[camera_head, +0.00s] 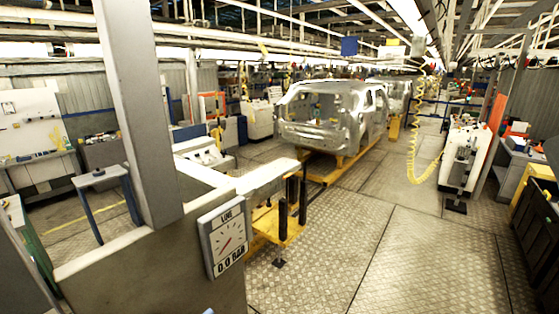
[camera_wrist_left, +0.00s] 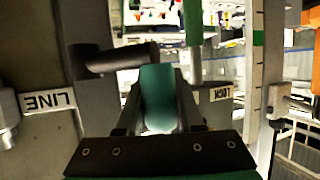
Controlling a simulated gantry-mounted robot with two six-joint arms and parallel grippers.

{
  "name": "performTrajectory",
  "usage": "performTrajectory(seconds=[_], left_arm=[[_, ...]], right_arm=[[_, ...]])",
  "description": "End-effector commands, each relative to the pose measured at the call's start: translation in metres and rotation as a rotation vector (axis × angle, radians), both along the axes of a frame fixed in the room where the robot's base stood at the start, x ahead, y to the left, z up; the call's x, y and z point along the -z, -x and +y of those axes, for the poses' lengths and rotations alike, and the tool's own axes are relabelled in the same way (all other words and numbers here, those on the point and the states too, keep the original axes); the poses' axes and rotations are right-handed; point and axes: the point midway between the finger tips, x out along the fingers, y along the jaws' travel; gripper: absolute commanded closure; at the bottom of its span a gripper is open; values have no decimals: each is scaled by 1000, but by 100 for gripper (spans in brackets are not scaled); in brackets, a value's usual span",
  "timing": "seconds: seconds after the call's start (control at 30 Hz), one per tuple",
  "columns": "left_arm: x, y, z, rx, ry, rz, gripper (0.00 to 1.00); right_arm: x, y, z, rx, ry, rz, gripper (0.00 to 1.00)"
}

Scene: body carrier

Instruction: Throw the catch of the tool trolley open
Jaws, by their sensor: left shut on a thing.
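In the left wrist view my left gripper (camera_wrist_left: 158,112) is shut on a teal-green handle (camera_wrist_left: 157,85), which stands between its two dark fingers. I take this handle for the catch's lever, but the wrist view does not show the whole trolley. A dark round bar (camera_wrist_left: 115,59) runs beside the handle's top on the left. A small label plate (camera_wrist_left: 220,92) sits just right of the fingers, upside down and hard to read. The head view shows neither gripper, and I cannot pick out the catch there. My right gripper is in no view.
A gauge (camera_head: 224,238) marked LINE, reading 0.0 BAR, hangs on a grey panel in the head view. A LINE label (camera_wrist_left: 48,101) shows upside down in the wrist view. A yellow stand (camera_head: 267,224) is behind the panel.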

Motion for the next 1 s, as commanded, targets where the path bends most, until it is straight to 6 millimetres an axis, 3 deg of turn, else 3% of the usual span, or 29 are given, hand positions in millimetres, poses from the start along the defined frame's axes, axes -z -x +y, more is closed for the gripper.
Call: performTrajectory(seconds=[1.0], left_arm=[[-4,7,-3,6,0,-4,100]], right_arm=[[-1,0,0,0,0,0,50]])
